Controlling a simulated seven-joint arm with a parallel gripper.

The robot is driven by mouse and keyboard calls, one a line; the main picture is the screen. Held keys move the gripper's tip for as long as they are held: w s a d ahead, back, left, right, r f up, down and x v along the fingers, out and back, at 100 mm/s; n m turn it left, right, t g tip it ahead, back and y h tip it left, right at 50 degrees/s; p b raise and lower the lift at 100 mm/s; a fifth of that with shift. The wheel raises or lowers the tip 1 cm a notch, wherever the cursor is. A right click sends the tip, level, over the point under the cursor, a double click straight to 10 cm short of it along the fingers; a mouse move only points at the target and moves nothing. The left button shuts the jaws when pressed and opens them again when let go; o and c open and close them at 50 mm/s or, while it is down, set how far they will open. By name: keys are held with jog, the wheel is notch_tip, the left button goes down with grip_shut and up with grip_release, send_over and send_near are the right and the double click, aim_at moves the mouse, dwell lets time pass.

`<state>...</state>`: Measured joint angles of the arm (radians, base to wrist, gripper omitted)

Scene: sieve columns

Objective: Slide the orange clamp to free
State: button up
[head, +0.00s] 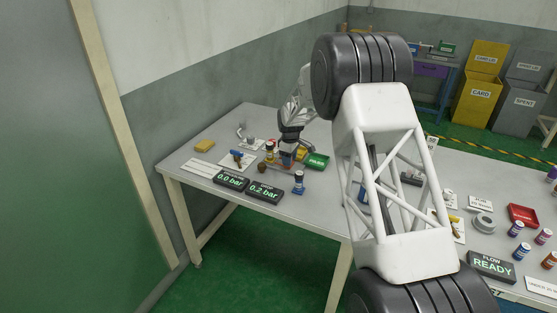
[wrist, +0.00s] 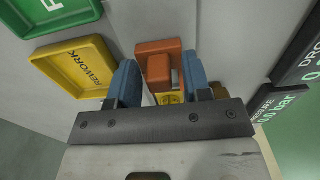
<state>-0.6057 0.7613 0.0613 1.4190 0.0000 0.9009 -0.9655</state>
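The orange clamp (wrist: 158,47) shows in the wrist view as a block with a raised part, just beyond and partly between my fingers. My gripper (wrist: 161,75) has two blue fingertips standing apart, one on each side of the clamp's near part. The right fingertip is close to the clamp's right side; I cannot tell whether it touches. In the head view my gripper (head: 286,156) is low over the far left table, and the clamp there is too small and covered to make out clearly. A yellow part (wrist: 168,98) shows below the clamp between the fingers.
In the wrist view, a yellow REWORK tray (wrist: 44,62) and a green tray (wrist: 22,25) lie to the left. Dark pressure displays (wrist: 290,104) stand close on the right. In the head view, a blue-and-white column (head: 298,183) stands at the table's front, near the 0.2 bar display (head: 263,191).

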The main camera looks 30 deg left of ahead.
jog(key=shift+r, duration=0.15)
jog(key=shift+r, duration=2.85)
